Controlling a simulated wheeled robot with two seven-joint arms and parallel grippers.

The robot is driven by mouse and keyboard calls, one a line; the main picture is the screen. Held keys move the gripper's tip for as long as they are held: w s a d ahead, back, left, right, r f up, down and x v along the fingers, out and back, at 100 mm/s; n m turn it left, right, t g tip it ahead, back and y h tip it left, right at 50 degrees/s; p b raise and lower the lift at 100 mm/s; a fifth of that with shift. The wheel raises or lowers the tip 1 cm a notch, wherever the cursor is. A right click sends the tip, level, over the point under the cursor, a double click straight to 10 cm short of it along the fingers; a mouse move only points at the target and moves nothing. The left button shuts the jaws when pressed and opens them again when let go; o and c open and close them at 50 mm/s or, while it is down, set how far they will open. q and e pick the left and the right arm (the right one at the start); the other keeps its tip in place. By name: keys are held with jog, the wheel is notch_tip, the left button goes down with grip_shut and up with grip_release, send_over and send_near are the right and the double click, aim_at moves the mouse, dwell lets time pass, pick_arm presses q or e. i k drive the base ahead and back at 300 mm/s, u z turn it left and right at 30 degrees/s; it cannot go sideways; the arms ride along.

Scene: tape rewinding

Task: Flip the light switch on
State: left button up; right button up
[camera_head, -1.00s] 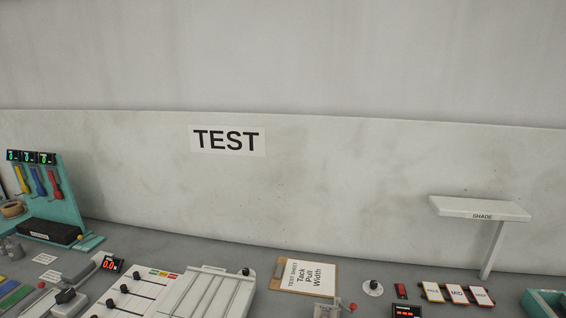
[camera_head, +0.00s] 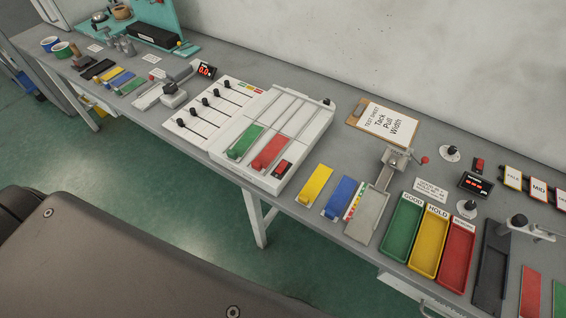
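No switch in view is labelled as a light switch that I can read. A small red rocker switch (camera_head: 479,164) sits in a dark housing at the back right of the bench, near a red digital display (camera_head: 475,185). Another red rocker switch (camera_head: 283,167) is on the front right corner of the white slotted unit (camera_head: 306,133). I cannot tell whether either switch is on or off. Neither of my grippers is in view.
The long grey bench (camera_head: 320,165) is crowded. A clipboard (camera_head: 384,121) lies behind. A small metal arm (camera_head: 530,229) rises at the right. Green floor (camera_head: 190,225) lies in front.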

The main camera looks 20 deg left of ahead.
aim_at(283, 164)
jog(key=k, duration=1.3)
jog(key=u, duration=0.7)
jog(key=i, duration=0.85)
